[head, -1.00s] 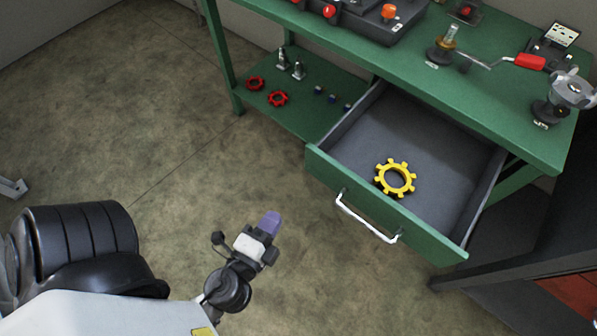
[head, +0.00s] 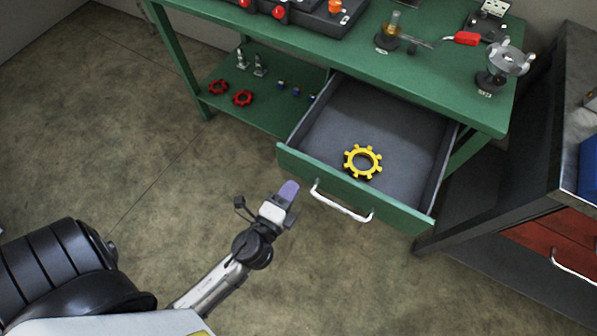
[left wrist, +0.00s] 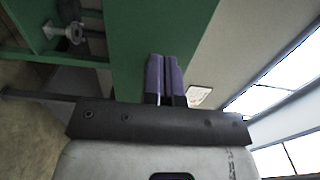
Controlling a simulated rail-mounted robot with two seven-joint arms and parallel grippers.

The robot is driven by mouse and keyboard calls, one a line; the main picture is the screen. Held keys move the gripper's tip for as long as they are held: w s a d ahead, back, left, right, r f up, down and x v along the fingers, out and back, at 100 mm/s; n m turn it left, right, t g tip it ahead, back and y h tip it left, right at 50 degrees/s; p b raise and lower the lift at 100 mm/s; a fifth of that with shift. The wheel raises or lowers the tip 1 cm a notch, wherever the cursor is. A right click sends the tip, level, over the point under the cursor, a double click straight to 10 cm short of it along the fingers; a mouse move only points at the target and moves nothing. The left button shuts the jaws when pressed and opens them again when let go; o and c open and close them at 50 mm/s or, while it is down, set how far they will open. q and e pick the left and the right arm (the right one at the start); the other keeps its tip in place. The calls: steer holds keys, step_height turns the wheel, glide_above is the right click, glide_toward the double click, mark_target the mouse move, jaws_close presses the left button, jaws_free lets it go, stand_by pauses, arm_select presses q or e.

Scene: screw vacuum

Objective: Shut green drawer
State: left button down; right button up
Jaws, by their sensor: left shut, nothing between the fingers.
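The green drawer (head: 395,207) stands pulled out from the green workbench, with a white bar handle (head: 342,203) on its front. A yellow gear-shaped ring (head: 363,161) lies inside on the grey drawer floor. My left gripper (head: 288,190) is shut and empty, just left of the handle in the head view and in front of the drawer; I cannot tell the exact gap. In the left wrist view its two purple fingers (left wrist: 164,78) are together, with a green surface (left wrist: 150,28) beyond them. My right gripper is not in view.
The green workbench (head: 440,88) carries a crank with a red handle (head: 466,38) and other parts. Its lower shelf (head: 262,112) holds red rings and small fittings. A dark cabinet with red drawers (head: 560,238) stands at right. Floor at left is clear.

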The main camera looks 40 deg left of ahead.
mark_target(303, 170)
arm_select(q)
steer(key=shift+x, duration=2)
